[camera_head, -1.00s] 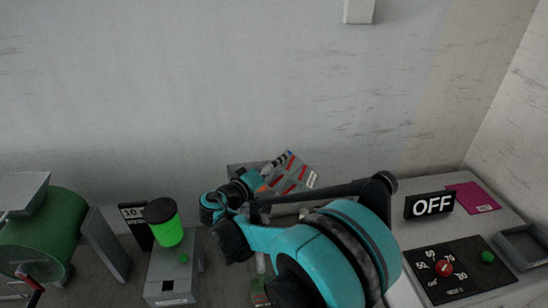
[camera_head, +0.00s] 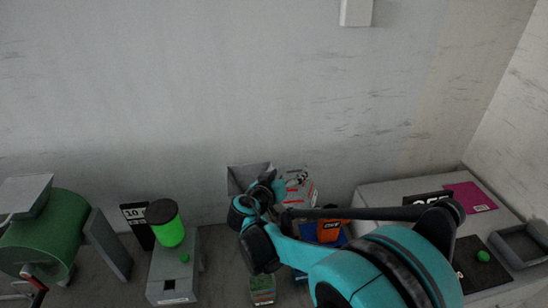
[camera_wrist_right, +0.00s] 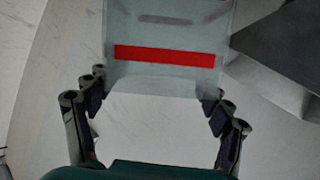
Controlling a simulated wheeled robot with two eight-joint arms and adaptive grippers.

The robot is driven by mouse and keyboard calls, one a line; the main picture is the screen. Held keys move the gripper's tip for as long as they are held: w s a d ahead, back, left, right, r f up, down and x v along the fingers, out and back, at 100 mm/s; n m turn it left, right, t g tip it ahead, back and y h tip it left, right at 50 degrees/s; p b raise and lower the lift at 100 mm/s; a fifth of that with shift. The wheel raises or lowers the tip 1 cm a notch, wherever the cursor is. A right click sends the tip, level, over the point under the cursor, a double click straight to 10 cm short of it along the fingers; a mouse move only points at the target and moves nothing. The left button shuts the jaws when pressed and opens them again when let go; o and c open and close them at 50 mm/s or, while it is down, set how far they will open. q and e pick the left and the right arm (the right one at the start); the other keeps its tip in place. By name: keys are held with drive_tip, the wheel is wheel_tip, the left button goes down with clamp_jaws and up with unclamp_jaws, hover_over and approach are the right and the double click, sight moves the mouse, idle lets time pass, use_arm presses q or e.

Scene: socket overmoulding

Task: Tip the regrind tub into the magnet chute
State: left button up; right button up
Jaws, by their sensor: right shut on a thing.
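A pale grey tub with red markings (camera_head: 303,188) is at my right gripper (camera_head: 277,190), partly hidden behind it in the head view. In the right wrist view the tub (camera_wrist_right: 165,80) shows a broad red stripe, and my right gripper's fingers (camera_wrist_right: 154,94) are shut on it from both sides. A grey open-topped chute (camera_head: 243,180), likely the magnet chute, stands just left of the tub at the wall. A dark grey angled surface (camera_wrist_right: 280,45) is beside the tub in the wrist view. How far the tub tilts is hard to judge. My left gripper is out of view.
A green drum machine (camera_head: 45,235) and a grey box with a green-lit cylinder (camera_head: 170,230) stand at left. An orange object (camera_head: 331,230) lies behind my right arm.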

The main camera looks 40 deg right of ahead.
drive_tip(key=m, duration=0.1)
drive_tip(key=s+d+m+t+p, duration=0.1)
drive_tip(key=shift+r+m+y, duration=0.3)
drive_tip(key=shift+y, duration=0.1)
drive_tip(key=shift+m+t, duration=0.3)
